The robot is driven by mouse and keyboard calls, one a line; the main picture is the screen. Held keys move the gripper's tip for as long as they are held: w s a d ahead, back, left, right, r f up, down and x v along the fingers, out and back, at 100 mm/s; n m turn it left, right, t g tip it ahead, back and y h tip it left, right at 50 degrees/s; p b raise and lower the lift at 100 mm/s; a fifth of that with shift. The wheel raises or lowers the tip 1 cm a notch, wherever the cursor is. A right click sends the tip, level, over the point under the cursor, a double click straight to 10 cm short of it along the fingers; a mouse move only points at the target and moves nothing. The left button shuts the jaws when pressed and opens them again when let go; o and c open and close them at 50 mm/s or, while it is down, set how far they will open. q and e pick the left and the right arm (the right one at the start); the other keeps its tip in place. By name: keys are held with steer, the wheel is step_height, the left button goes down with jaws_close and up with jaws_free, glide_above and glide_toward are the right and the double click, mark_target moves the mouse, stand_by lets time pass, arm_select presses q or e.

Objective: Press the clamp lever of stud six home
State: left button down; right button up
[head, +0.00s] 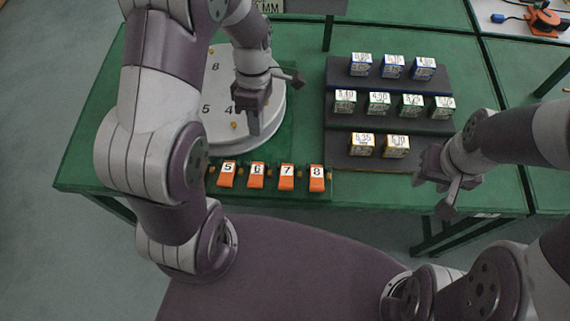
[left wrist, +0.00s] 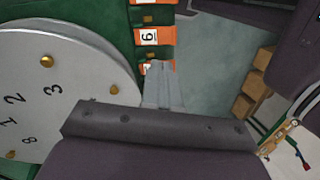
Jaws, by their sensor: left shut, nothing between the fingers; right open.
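The lever numbered 6 (head: 257,174) is an orange tab with a white label, between levers 5 (head: 227,172) and 7 (head: 287,175) at the front of the green table. It also shows in the left wrist view (left wrist: 149,37). I cannot tell whether it is fully down. My left gripper (head: 252,122) is shut and empty, pointing down by the front of the round plate, behind the lever row in the head view. In the left wrist view its fingertips (left wrist: 158,68) overlap a neighbouring orange tab whose number is mostly hidden. My right gripper (head: 448,192) is open and empty by the table's front edge.
A pale round plate (head: 218,75) with numbers and brass studs stands behind the levers, partly hidden by my left arm. Lever 8 (head: 317,176) ends the row at right. A dark stepped rack (head: 335,133) holds several labelled boxes. Green tabletop (head: 410,193) is clear at the front right.

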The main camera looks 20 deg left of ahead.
arm_select(q)
steer(key=n, duration=0.2)
steer(key=p, duration=0.1)
glide_toward(256, 180)
steer(key=x, duration=0.7)
steer(key=shift+w+a, duration=0.1)
arm_select(e)
steer(key=shift+s+a+r, duration=0.25)
steer(key=shift+a+r, duration=0.05)
steer(key=shift+r, duration=0.35)
